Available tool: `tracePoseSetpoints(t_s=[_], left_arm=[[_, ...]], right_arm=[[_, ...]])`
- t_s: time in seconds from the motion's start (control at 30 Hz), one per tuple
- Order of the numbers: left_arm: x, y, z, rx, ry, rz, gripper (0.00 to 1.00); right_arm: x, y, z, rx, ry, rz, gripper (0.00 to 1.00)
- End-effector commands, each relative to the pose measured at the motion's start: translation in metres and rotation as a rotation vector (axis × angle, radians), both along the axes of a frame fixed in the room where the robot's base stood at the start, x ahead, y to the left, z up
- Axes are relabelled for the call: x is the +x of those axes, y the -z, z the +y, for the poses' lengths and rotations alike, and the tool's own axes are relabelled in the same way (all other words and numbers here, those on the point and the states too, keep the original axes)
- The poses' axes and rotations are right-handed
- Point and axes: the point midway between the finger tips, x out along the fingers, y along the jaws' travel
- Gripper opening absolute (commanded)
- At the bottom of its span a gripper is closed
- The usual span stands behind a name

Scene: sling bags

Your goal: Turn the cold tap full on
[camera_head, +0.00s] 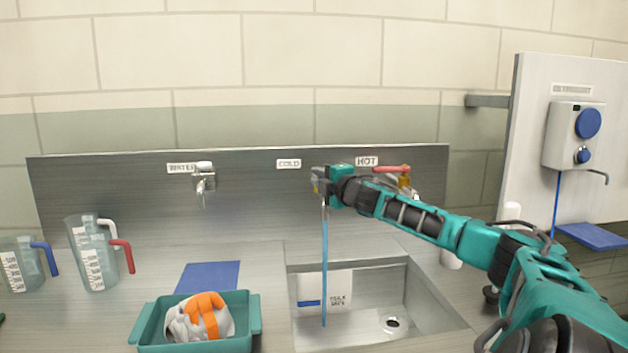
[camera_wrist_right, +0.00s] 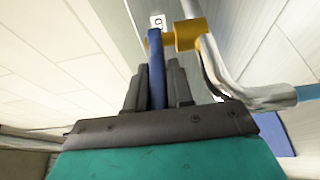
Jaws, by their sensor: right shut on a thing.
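The cold tap is mostly hidden behind my right gripper (camera_head: 318,185) in the head view, under the COLD label (camera_head: 289,163). In the right wrist view, my right gripper (camera_wrist_right: 157,85) is shut on the tap's blue lever (camera_wrist_right: 156,60). The lever joins a brass valve body (camera_wrist_right: 187,35) on a bent grey spout (camera_wrist_right: 225,70). A blue stream of water (camera_head: 324,260) falls from the tap into the sink (camera_head: 440,320); its start shows at the spout's end in the wrist view (camera_wrist_right: 309,92).
The hot tap's red lever (camera_head: 392,169) is close to the right, behind my right arm. A small water tap (camera_head: 204,180) is on the back panel at left. Measuring jugs (camera_head: 93,260) and a teal tray (camera_head: 250,330) with a cloth bundle stand on the left counter.

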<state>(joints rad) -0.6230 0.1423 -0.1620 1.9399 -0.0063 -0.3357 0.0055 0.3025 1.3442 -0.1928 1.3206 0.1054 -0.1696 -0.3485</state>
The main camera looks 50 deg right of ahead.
Motion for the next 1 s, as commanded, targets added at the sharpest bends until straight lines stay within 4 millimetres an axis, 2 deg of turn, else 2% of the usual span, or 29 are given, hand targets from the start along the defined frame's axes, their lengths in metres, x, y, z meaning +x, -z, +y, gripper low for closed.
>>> tracePoseSetpoints(t_s=[0.67, 0.7, 0.9, 1.0], left_arm=[[-0.0015, 0.0027, 0.0001, 0.000, 0.001, 0.004, 0.59], [-0.0016, 0.0028, 0.0000, 0.000, 0.001, 0.004, 0.59], [-0.0017, 0.0028, -0.0002, 0.000, 0.001, 0.004, 0.59], [-0.0017, 0.0028, -0.0003, 0.000, 0.001, 0.004, 0.59]], right_arm=[[-0.0057, 0.0011, -0.0015, 0.000, -0.010, 0.001, 0.00], [-0.0057, 0.0010, -0.0015, 0.000, -0.010, 0.001, 0.24], [-0.0057, 0.0006, -0.0019, 0.000, -0.008, 0.001, 0.43], [-0.0058, 0.0004, -0.0020, 0.000, -0.008, 0.000, 0.43]])
